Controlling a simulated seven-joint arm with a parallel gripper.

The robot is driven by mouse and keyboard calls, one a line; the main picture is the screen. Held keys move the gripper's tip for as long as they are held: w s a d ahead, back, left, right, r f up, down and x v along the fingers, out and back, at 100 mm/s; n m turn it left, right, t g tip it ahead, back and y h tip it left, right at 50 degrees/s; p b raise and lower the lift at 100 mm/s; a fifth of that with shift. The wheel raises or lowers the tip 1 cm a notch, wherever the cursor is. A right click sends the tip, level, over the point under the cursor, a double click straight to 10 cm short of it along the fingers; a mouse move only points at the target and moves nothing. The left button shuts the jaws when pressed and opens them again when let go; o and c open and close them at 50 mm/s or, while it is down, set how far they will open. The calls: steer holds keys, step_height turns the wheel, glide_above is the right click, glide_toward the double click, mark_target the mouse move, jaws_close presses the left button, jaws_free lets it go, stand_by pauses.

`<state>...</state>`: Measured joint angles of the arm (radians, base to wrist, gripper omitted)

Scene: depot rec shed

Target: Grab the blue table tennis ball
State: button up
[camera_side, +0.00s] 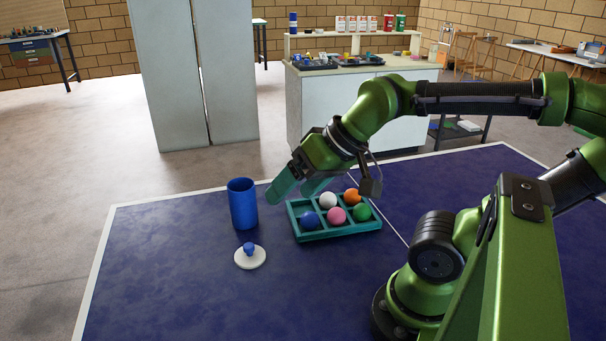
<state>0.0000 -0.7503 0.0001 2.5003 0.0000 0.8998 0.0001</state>
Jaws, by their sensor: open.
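The blue table tennis ball (310,219) sits in the front-left compartment of a teal divided tray (340,236) on the blue table. A pink ball (337,215) and a green ball (362,212) sit to its right in the same row. A white ball (328,200) and an orange ball (352,196) sit in the row behind. My gripper (289,195) is open and empty, with teal fingers. In the picture it hangs above and left of the blue ball, over the tray's back-left corner; its exact height is unclear.
A tall blue cylinder (242,203) stands left of the tray, close to my fingers in the picture. In front of it lies a white disc (250,262) with a blue knob. The table (170,275) is bare at the left and front.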

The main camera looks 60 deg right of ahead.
steer(key=shift+c, duration=0.3)
steer(key=c, duration=0.4)
steer(key=shift+o, duration=0.2)
